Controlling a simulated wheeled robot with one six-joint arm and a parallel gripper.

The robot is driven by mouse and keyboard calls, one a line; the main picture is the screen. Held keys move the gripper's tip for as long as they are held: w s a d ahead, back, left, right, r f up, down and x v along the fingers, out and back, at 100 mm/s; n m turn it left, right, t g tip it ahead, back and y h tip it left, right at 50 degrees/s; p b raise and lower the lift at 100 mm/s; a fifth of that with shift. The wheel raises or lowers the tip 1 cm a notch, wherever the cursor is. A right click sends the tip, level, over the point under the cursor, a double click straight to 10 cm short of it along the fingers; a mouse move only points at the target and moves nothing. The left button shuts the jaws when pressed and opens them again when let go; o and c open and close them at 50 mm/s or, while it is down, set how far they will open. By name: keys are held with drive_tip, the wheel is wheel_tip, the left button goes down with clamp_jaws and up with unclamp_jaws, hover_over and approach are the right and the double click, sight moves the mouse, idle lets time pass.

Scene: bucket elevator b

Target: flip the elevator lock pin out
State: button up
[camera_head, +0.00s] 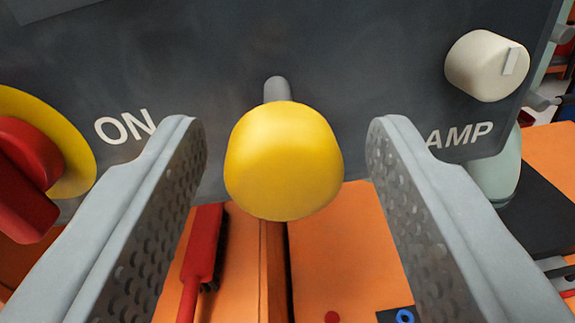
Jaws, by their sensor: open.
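A yellow rounded knob (284,165) on a short grey stem (277,89) stands out from a dark grey panel (300,40). It may be the lock pin's handle; no label on it shows. My gripper (287,130) is open, with one finger on each side of the knob. Clear gaps show between the knob and both fingers, so it is not gripped. Whether the fingertips reach as far as the panel is hard to tell.
A red rotary switch (25,175) on a yellow disc, beside "ON", is at the left. A white knob (487,66) is above "AMP" at the upper right. A red-handled brush-like tool (203,250) and an orange surface (345,245) lie below the panel.

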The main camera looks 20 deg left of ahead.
drive_tip(key=shift+s, duration=0.1)
drive_tip(key=v, duration=1.7)
drive_tip(key=shift+s+d, duration=0.1)
drive_tip(key=s+d+r+h, duration=0.1)
drive_tip(key=s+d+r, duration=0.3)
drive_tip(key=s+d, duration=0.3)
drive_tip(key=s+d+r+h, duration=0.1)
drive_tip(key=s+d+r, duration=0.35)
drive_tip(key=s, duration=0.45)
drive_tip(key=s+d+h, duration=0.1)
drive_tip(key=s+d, duration=0.2)
drive_tip(key=s, duration=0.5)
drive_tip(key=s+d+m+h, duration=0.1)
drive_tip(key=s+d, duration=0.3)
drive_tip(key=s, duration=0.4)
drive_tip(key=shift+s+f, duration=0.25)
drive_tip(key=shift+s, duration=0.05)
